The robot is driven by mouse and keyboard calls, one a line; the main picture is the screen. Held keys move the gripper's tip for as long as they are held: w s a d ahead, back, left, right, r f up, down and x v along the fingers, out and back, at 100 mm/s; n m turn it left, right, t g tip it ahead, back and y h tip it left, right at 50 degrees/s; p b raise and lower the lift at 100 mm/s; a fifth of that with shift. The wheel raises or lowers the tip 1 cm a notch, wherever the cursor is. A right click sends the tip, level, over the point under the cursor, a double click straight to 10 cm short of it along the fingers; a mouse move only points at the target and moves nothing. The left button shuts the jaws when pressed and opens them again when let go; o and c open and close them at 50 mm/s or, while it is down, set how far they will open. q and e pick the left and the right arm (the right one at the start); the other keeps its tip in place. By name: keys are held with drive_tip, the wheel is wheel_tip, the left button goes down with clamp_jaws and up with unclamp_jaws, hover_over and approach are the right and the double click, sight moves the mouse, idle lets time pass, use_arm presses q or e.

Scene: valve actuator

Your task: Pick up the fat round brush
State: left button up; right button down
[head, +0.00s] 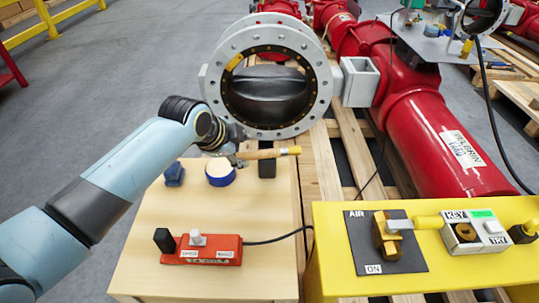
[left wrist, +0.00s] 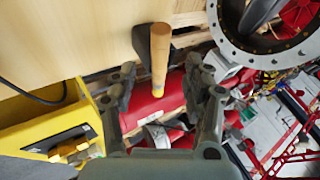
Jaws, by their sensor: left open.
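A thick, round wooden handle with a yellow end, which looks like the fat round brush (head: 270,153), lies roughly level near the back of the wooden table. Its yellow end points right, and its left end is partly hidden by my left gripper (head: 237,150). In the left wrist view the brush (left wrist: 160,55) comes down from the top, its yellow end between the two spread fingers of my left gripper (left wrist: 160,80). The fingers look apart from it. No bristles show. My right gripper is out of view.
The wooden table (head: 150,255) also holds a blue-sided round item (head: 220,173), a small blue object (head: 174,174), a black block (head: 267,168) and a red control box (head: 203,250). The big valve (head: 215,80) stands behind; a yellow panel (head: 450,275) stands at right.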

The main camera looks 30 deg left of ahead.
sight(250, 155)
use_arm(q)
drive_tip(key=shift+w+f, duration=0.25)
drive_tip(key=shift+f, duration=0.1)
drive_tip(key=b+x, duration=0.1)
drive_tip(key=x, duration=0.2)
drive_tip(key=shift+w+d+f+b, duration=0.15)
drive_tip(key=shift+w+f+b, duration=0.05)
drive_tip(key=shift+f+b, duration=0.15)
drive_tip(key=shift+w+f, duration=0.2)
drive_tip(key=shift+w, duration=0.1)
drive_tip(key=c, duration=0.5)
clamp_jaws()
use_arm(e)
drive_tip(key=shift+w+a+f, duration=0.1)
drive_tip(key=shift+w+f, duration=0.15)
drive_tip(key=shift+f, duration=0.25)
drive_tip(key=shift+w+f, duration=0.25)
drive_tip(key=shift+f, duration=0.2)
